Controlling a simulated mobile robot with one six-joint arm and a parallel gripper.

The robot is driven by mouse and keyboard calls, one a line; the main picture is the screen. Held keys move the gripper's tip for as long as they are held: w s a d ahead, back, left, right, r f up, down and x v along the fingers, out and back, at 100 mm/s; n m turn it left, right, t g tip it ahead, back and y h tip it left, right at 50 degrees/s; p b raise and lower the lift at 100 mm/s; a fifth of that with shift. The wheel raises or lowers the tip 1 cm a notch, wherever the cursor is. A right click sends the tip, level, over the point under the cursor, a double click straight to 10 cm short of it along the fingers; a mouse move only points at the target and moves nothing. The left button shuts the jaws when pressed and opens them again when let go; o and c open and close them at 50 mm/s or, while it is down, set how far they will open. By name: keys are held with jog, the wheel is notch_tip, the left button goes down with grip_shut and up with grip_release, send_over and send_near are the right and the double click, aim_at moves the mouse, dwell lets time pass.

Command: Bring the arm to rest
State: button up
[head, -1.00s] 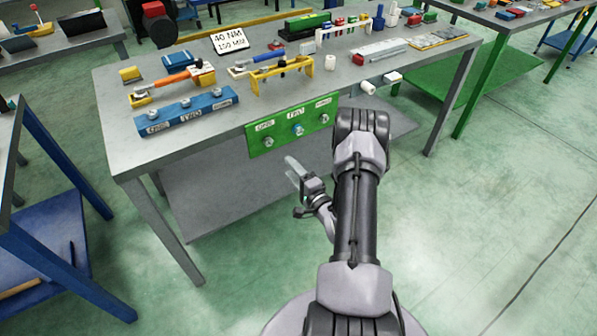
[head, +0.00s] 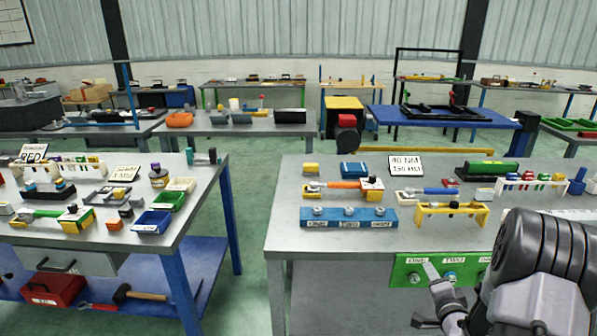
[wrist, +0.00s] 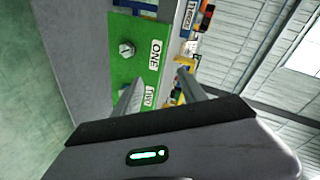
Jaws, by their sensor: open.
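My gripper (head: 432,272) is at the lower right of the head view, in front of the green panel (head: 403,276) on the near edge of the grey table (head: 300,238). In the wrist view my gripper (wrist: 158,86) has its two fingers apart with nothing between them. The green panel (wrist: 121,58) with a bolt and the labels ONE and TWO lies beyond the fingers. I cannot tell the exact gap to the panel. My dark and grey arm covers the right part of the panel in the head view.
A blue bolt block (head: 349,217), a yellow stand (head: 452,214) and a 40 NM sign (head: 406,165) are on the grey table. A second table (head: 190,215) with trays and tools stands at left. Open green floor (head: 250,180) lies between the two tables.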

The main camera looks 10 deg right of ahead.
jog(key=s+a+r+n+g+y, duration=0.1)
jog(key=s+a+r+n+g, duration=0.15)
jog(key=a+r, duration=0.6)
jog(key=s+a+r+n+g+y, duration=0.1)
jog(key=s+a+r+n+g, duration=0.15)
jog(key=a+r, duration=0.55)
jog(key=s+a+r+n+g+y, duration=0.2)
jog(key=s+a+n+y, duration=0.3)
jog(key=s+a, duration=1.5)
jog(key=a+n+g, duration=0.1)
jog(key=n, duration=0.1)
jog(key=shift+n, duration=0.3)
